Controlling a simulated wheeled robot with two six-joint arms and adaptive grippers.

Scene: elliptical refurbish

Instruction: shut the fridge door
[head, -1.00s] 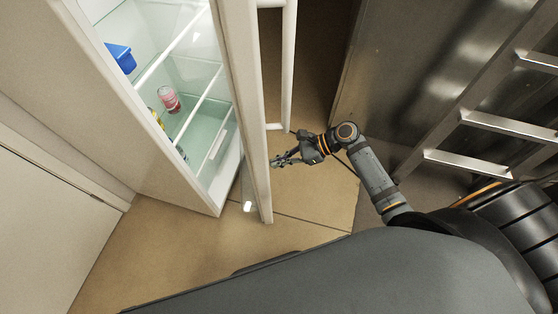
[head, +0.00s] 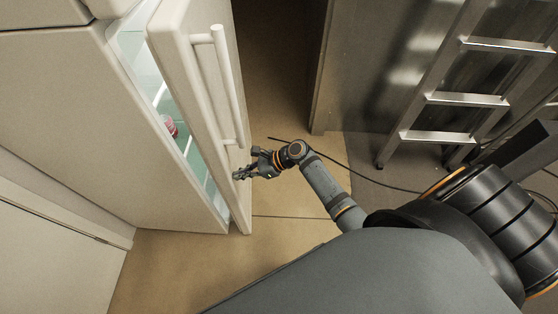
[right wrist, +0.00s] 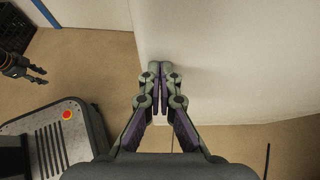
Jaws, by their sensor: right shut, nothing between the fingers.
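The white fridge door (head: 190,75) stands partly open in the head view, with its long bar handle (head: 229,85) on the outer face. A narrow gap separates it from the fridge body (head: 115,125). My right gripper (head: 236,174) is shut and empty, its fingertips at the door's outer face below the handle. In the right wrist view the shut fingertips (right wrist: 160,66) are at the white door surface (right wrist: 225,60); whether they touch is hard to tell. My left gripper (right wrist: 42,76) shows small at the left of that view, its fingers apart and empty.
A red can (head: 170,126) shows inside the fridge through the gap. A metal ladder (head: 468,98) leans against a steel cabinet (head: 370,70) at right. A dark cable (head: 360,170) lies on the floor. Bare tan floor (head: 170,265) lies in front of the fridge.

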